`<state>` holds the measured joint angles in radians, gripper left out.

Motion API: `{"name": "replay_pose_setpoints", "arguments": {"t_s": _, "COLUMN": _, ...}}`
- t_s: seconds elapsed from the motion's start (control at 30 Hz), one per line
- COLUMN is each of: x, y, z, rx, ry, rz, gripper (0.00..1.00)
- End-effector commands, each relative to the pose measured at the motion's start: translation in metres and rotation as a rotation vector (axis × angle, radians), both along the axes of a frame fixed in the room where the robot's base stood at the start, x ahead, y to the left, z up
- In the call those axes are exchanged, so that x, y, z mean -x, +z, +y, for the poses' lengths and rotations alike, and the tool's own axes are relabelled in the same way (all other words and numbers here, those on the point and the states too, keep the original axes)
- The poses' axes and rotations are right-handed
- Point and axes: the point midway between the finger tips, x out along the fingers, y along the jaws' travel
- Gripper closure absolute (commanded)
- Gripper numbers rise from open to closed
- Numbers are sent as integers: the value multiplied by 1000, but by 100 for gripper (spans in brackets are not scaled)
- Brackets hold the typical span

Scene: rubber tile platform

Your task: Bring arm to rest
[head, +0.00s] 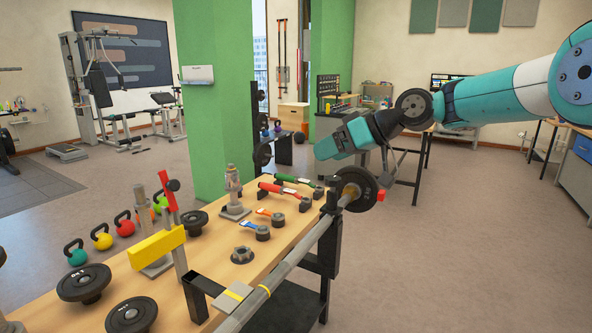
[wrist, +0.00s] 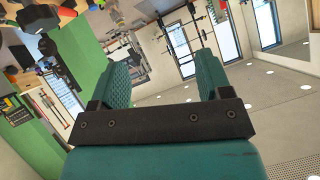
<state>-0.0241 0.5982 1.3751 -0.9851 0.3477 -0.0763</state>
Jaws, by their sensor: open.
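My arm (head: 500,95), teal and white, reaches in from the right side of the head view. My gripper (head: 325,150) is at its left end, raised in the air above the far end of the workbench. In the wrist view the two teal ribbed fingers of my gripper (wrist: 163,72) stand apart with nothing between them. The wrist view is steeply tilted and shows the room's windows and floor beyond the fingers. The fingertips are small in the head view.
A wooden workbench (head: 215,262) holds weight plates (head: 84,283), clamps and a yellow block (head: 156,246). A barbell (head: 290,258) lies along its right edge, its plate (head: 356,189) just below my gripper. A green pillar (head: 215,110) stands behind. Floor at right is clear.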

Motion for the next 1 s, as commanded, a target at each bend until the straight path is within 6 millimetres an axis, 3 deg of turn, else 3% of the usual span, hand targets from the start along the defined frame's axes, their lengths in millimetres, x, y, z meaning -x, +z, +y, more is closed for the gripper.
{"name": "replay_pose_setpoints", "arguments": {"t_s": 0.03, "x": 32, "y": 10, "z": 5, "rx": 44, "ry": -8, "rz": 46, "gripper": 29}}
{"name": "replay_pose_setpoints", "arguments": {"t_s": 0.17, "x": 116, "y": 9, "z": 3, "rx": 169, "ry": -40, "rz": 177, "gripper": 29}}
{"name": "replay_pose_setpoints", "arguments": {"t_s": 0.3, "x": 219, "y": -8, "z": -14, "rx": 311, "ry": -73, "rz": 316, "gripper": 29}}
{"name": "replay_pose_setpoints", "arguments": {"t_s": 0.4, "x": 285, "y": -26, "z": -33, "rx": 402, "ry": -94, "rz": 402, "gripper": 29}}
{"name": "replay_pose_setpoints", "arguments": {"t_s": 0.5, "x": 334, "y": -42, "z": -50, "rx": 472, "ry": -110, "rz": 463, "gripper": 29}}
{"name": "replay_pose_setpoints", "arguments": {"t_s": 0.6, "x": 365, "y": -54, "z": -63, "rx": 516, "ry": -120, "rz": 503, "gripper": 29}}
{"name": "replay_pose_setpoints", "arguments": {"t_s": 0.7, "x": 379, "y": -61, "z": -69, "rx": 539, "ry": -127, "rz": 523, "gripper": 29}}
{"name": "replay_pose_setpoints", "arguments": {"t_s": 1.0, "x": 382, "y": -63, "z": -70, "rx": 543, "ry": -127, "rz": 528, "gripper": 29}}
